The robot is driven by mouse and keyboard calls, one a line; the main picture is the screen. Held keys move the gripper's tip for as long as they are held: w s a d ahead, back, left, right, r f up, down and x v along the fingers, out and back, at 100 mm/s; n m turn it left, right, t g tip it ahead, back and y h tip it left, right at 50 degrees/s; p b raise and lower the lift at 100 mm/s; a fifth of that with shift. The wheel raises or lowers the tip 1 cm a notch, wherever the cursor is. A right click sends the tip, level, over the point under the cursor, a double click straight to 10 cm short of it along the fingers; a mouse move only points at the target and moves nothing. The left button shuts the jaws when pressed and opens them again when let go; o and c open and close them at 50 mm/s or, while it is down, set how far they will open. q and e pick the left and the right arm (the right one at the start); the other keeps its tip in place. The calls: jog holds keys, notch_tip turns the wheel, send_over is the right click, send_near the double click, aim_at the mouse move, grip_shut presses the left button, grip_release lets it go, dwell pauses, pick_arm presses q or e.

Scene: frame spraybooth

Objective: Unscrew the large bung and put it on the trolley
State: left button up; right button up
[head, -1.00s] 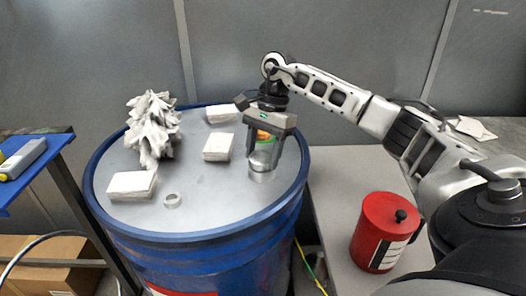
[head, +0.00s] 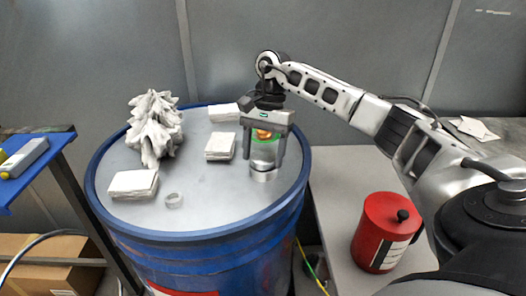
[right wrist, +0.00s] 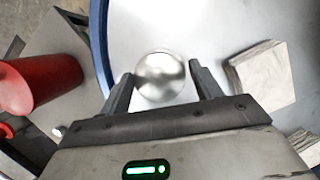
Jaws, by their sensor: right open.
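The large bung (head: 264,173) is a shiny silver round piece at the right side of the blue drum's (head: 215,190) grey lid. My right gripper (head: 264,158) points down over it, its two fingers apart. In the right wrist view the round silver bung (right wrist: 160,78) shows between the open fingertips (right wrist: 160,82), with gaps on both sides. An orange and green patch shows between the fingers in the head view; I cannot tell what it is. The blue trolley (head: 60,143) stands at the far left. My left gripper is not in view.
On the lid are a crumpled grey-white heap (head: 154,128), several pale folded pads (head: 133,185) and a small silver ring (head: 174,200). A red can (head: 382,233) stands on the grey bench at right. A grey device (head: 22,158) lies on the trolley.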

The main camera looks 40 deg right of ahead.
jog(key=m+t, duration=0.1)
jog(key=m, duration=0.2)
jog(key=shift+s+m, duration=0.1)
jog(key=shift+m, duration=0.2)
jog(key=m+t, duration=0.1)
jog(key=m, duration=0.3)
jog(key=shift+d, duration=0.1)
jog(key=m+t, duration=0.1)
jog(key=m, duration=0.5)
jog(key=shift+m+t+h+b, duration=0.3)
jog(key=shift+t+b, duration=0.1)
jog(key=m+h, duration=0.1)
jog(key=m, duration=0.2)
jog(key=m+t, duration=0.1)
jog(key=m, duration=0.2)
jog(key=shift+s+m+h+b, duration=0.1)
jog(key=shift+m+h+b, duration=0.2)
jog(key=shift+h, duration=0.1)
jog(key=m+h, duration=0.1)
jog(key=m, duration=0.5)
jog(key=shift+h, duration=0.4)
jog(key=c, duration=0.6)
jog(key=shift+f+n+y+b, duration=0.1)
jog(key=shift+n+y+b, duration=0.3)
jog(key=shift+n, duration=0.4)
jog(key=shift+c, duration=0.2)
jog(key=shift+n, duration=0.7)
jog(key=shift+n+y, duration=0.3)
jog(key=shift+n, duration=0.6)
